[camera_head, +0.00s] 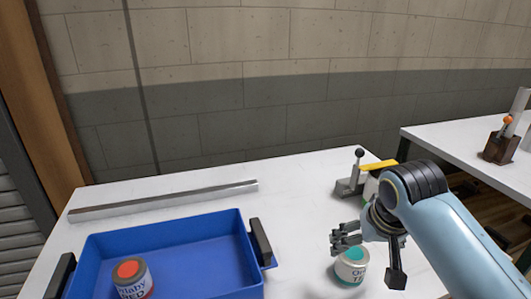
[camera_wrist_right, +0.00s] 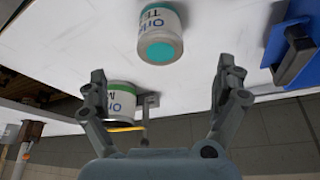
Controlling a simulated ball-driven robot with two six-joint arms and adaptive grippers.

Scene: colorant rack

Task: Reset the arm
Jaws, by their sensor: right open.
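My right gripper (camera_head: 346,239) is at the right side of the table in the head view. In the right wrist view its two fingers (camera_wrist_right: 160,72) are spread apart with nothing between them. A can with a teal top (camera_head: 352,268) stands on the table just below the gripper in the head view; it also shows beyond the fingertips in the right wrist view (camera_wrist_right: 158,22). I cannot tell from the head view whether they touch. My left gripper is in neither view.
A blue crate (camera_head: 178,238) at front left holds a can with a red top (camera_head: 131,281). A metal bar (camera_head: 165,200) lies behind it. A green-rimmed can (camera_wrist_right: 122,103) stands near a small lever device (camera_head: 350,184). Another table (camera_head: 440,140) is at right. The table's middle is clear.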

